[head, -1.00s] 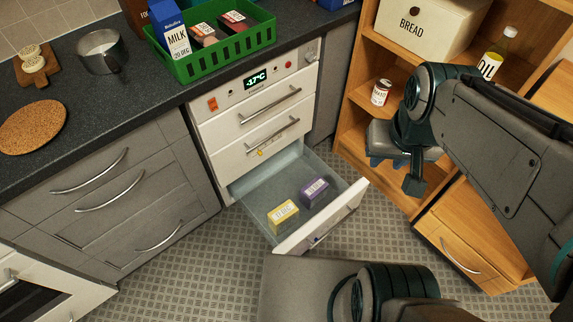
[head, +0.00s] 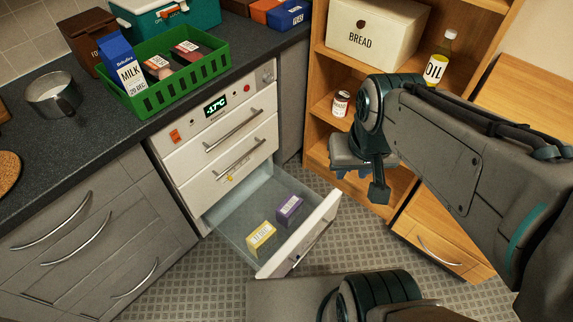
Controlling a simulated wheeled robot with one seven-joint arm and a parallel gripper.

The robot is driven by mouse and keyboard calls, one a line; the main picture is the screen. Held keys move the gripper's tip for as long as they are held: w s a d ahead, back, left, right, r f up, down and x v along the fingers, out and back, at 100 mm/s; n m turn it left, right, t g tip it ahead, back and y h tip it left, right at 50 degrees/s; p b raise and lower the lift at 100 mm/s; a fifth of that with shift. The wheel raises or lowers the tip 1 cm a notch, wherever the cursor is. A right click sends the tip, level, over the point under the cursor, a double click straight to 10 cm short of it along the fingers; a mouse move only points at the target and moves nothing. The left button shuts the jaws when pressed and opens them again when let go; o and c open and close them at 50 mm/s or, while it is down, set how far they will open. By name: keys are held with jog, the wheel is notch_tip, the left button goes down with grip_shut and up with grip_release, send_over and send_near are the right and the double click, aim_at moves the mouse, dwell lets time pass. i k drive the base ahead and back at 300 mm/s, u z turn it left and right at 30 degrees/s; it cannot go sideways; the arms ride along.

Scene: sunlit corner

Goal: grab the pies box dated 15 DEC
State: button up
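A yellow box (head: 262,235) and a purple box (head: 289,209) lie in an open, pale freezer drawer (head: 235,212) below the -17°C display. Both have white labels, but the print is too small for me to read a product or date. I cannot tell which, if either, is the pies box dated 15 DEC. My gripper (head: 362,178) hangs from my arm in front of the wooden shelf, right of the drawer and apart from both boxes. It seems to hold nothing; its fingers are too unclear to tell their opening.
A green crate (head: 165,93) on the dark counter (head: 95,135) holds a milk carton (head: 127,68) and packages. The wooden shelf holds a bread box (head: 375,38), an oil bottle (head: 438,60) and a small can (head: 341,103). Patterned floor is clear left of the drawer.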

aim_at(291, 207)
jog(key=k, duration=1.15)
jog(key=z, duration=0.8)
jog(key=i, duration=1.1)
jog(key=u, duration=0.75)
jog(key=i, duration=0.7)
jog(key=u, duration=0.8)
